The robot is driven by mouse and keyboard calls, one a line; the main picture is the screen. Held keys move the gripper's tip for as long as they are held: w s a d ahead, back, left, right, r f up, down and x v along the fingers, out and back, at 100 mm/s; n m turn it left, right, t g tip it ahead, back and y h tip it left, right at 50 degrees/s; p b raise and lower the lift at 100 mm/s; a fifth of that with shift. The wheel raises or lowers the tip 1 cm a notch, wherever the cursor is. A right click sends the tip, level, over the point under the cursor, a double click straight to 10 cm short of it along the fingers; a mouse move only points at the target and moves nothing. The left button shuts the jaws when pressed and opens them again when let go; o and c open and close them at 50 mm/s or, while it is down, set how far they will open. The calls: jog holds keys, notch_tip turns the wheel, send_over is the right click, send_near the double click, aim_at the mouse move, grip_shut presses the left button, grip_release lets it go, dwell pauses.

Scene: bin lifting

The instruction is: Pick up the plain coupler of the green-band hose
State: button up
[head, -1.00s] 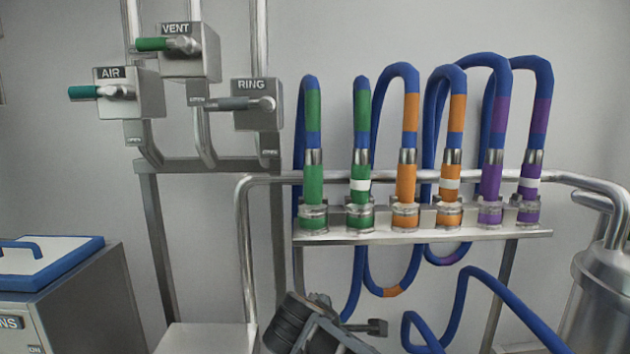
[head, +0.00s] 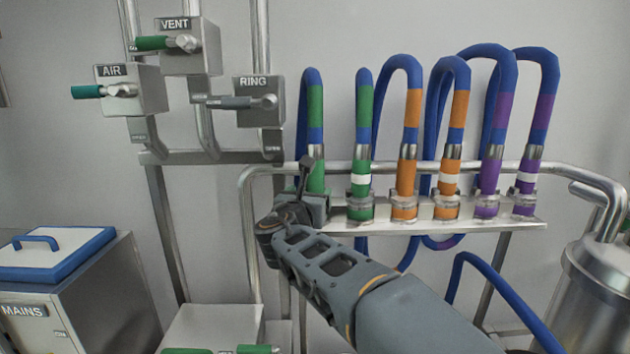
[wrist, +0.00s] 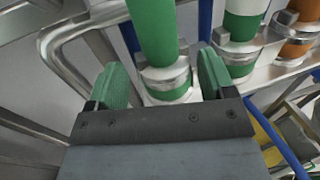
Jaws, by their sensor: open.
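The plain coupler of the green-band hose (head: 316,178) is solid green with no white ring and stands upright at the left end of the rack shelf. It also shows in the wrist view (wrist: 153,35), above a metal collar (wrist: 166,80). My gripper (head: 302,185) is in front of it and hides its lower part in the head view. In the wrist view my gripper (wrist: 163,82) is open, with one green-padded finger to each side of the collar and coupler. Whether a finger touches is unclear. The white-ringed green coupler (head: 360,183) stands to its right.
Orange couplers (head: 405,178) and purple couplers (head: 489,180) stand farther right on the shelf (head: 480,229). A metal rail (head: 380,166) runs behind the couplers and bends down at the left. Valve boxes (head: 259,103) hang on the wall at left. A metal vessel (head: 590,290) stands at far right.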

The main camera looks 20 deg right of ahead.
aim_at(322, 156)
jog(key=shift+p+x, duration=1.15)
jog(key=shift+x, duration=1.95)
jog(key=shift+a, duration=0.1)
jog(key=c, duration=1.2)
jog(key=shift+o, duration=0.2)
jog(key=shift+r, duration=0.1)
jog(key=shift+r, duration=0.5)
notch_tip(322, 156, up, 2)
jog(key=shift+r, duration=0.1)
jog(key=s+r, duration=0.4)
jog(key=r, duration=0.1)
jog(key=shift+s+a+r, duration=0.1)
jog(key=shift+s+a, duration=0.1)
jog(key=shift+s, duration=0.05)
jog(key=s+r, duration=0.4)
jog(key=s, duration=0.5)
jog(key=shift+s+a+r+b, duration=0.25)
jog(key=shift+a+b, duration=0.1)
